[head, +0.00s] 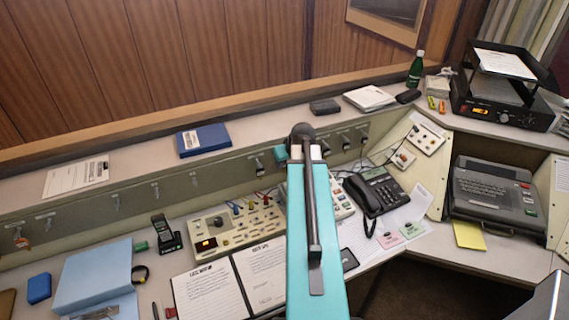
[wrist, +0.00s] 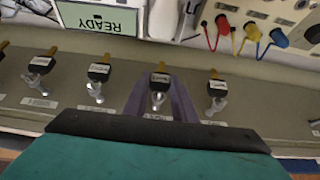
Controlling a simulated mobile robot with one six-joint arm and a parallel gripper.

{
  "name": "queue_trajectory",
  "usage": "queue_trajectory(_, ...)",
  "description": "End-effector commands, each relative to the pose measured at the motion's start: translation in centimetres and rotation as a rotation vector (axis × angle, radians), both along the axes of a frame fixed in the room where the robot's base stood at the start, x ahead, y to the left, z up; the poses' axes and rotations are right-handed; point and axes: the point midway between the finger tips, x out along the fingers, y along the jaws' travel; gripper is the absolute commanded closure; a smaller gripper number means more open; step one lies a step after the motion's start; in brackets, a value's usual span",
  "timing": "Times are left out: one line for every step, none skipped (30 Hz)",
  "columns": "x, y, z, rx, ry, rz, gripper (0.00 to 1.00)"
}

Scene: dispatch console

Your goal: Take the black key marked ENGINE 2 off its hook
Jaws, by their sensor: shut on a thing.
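Several black-headed keys hang in a row on hooks along the grey-green rail, seen upside down in the wrist view. My gripper (wrist: 160,86) has its purple fingers shut on one black key (wrist: 160,77), which still sits at its metal hook (wrist: 157,100). Another black key (wrist: 215,86) hangs to its right and one (wrist: 99,73) to its left, both apart from the fingers. The labels under the hooks are too blurred or covered to read. In the head view my teal arm hides the fingertips and the held key.
The rail (head: 155,190) runs below the back shelf. On the shelf lie a blue book (head: 203,140) and a dark box (head: 324,107). Below the rail are a switch panel (head: 238,227) with coloured plugs and a black phone (head: 376,191). Neighbouring keys hang close on both sides.

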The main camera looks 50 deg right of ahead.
Motion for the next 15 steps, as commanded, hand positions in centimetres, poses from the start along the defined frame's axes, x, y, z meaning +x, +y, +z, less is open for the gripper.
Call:
queue_trajectory(-0.10,0.05,0.00,0.000,0.000,0.000,0.94)
queue_trajectory(-0.16,0.08,0.00,0.000,0.000,0.000,0.94)
queue_trajectory(-0.23,0.11,0.00,0.000,0.000,0.000,0.94)
queue_trajectory(-0.29,0.13,0.00,0.000,0.000,0.000,0.94)
queue_trajectory(-0.35,0.16,0.00,0.000,0.000,0.000,0.94)
queue_trajectory(-0.42,0.19,0.00,0.000,0.000,0.000,0.94)
queue_trajectory(-0.47,0.21,0.00,0.000,0.000,0.000,0.94)
queue_trajectory(-0.53,0.24,-0.01,0.000,0.000,0.000,0.94)
queue_trajectory(-0.60,0.27,0.00,0.000,0.000,0.000,0.94)
queue_trajectory(-0.65,0.29,0.00,0.000,0.000,0.000,0.94)
queue_trajectory(-0.71,0.31,0.00,0.000,0.000,0.000,0.94)
queue_trajectory(-0.78,0.34,-0.01,0.000,0.000,0.000,0.94)
queue_trajectory(-0.84,0.36,-0.01,0.000,0.000,0.000,0.94)
queue_trajectory(-0.89,0.38,-0.01,0.000,0.000,0.000,0.94)
queue_trajectory(-0.96,0.41,-0.01,0.000,0.000,0.000,0.94)
